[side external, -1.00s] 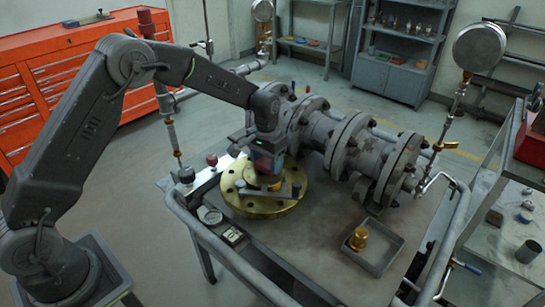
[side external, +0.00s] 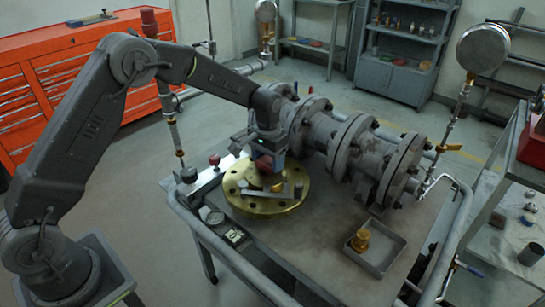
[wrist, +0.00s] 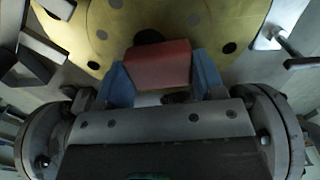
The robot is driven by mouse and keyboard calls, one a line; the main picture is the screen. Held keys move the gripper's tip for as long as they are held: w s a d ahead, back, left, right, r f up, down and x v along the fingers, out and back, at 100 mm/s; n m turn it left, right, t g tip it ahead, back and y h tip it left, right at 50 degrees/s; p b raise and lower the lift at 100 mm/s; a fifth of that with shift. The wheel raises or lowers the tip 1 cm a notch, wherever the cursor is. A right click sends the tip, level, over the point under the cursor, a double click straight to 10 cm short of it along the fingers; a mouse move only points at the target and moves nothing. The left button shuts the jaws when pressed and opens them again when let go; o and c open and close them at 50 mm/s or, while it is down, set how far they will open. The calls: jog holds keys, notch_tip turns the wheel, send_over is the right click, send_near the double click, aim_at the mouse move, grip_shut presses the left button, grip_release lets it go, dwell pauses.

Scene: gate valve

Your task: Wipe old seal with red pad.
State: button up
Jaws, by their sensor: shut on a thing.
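My gripper (side external: 268,163) is over the round brass flange (side external: 248,205) on the cart. In the wrist view, my gripper (wrist: 160,75) has its two blue-grey fingers on either side of the red pad (wrist: 158,62) and is shut on it. The brass flange (wrist: 100,15) lies beyond the pad in the wrist view, with dark bolt holes. I cannot tell whether the pad touches it. I cannot make out the old seal.
The grey flanged valve body (side external: 350,145) stands close behind and right of my gripper. A tray (side external: 378,262) holds a brass fitting (side external: 361,241).

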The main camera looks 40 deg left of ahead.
jog(key=shift+r, duration=3.95)
